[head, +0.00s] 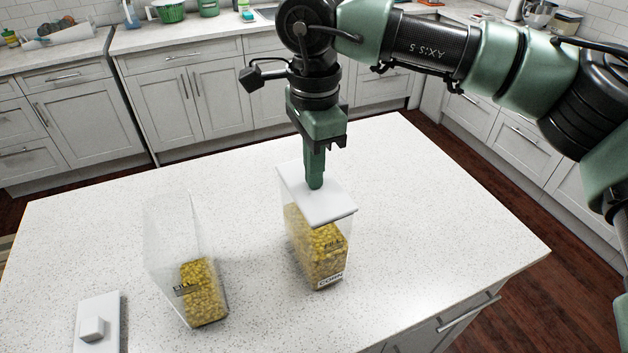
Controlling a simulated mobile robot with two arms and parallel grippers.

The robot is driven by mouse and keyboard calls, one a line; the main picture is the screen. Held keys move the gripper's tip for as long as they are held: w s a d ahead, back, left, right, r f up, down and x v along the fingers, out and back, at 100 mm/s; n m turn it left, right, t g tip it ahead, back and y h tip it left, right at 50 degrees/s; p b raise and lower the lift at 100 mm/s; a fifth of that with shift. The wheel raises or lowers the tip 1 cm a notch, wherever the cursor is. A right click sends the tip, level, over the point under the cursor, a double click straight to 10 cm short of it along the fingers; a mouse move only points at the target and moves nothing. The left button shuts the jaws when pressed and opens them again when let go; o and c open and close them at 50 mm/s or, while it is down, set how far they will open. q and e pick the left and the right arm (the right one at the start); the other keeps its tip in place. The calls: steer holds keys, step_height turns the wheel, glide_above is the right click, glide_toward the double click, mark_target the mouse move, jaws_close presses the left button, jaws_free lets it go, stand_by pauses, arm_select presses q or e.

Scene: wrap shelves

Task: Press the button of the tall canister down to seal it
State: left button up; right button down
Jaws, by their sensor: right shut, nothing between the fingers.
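A tall clear canister (320,252) filled with yellow corn stands upright on the island, with a label reading "CORN" low on its front. A white lid (322,206) lies across its top. My right gripper (316,184) points straight down, shut and empty, with its fingertips at the middle of the lid. The lid's button is hidden beneath or behind the fingertips, and I cannot tell how far down it is. My left gripper is not in view.
A second clear canister (185,260), open and partly filled with corn, stands to the left. A white lid with a raised square button (93,328) lies at the front left. The island countertop (430,220) is clear on the right. Cabinets line the back.

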steer(key=shift+r, duration=0.1)
step_height(320, 180, up, 7)
steer(key=p, duration=0.4)
steer(key=shift+r+p, duration=0.2)
steer(key=shift+p, duration=0.2)
steer(key=shift+f, duration=0.1)
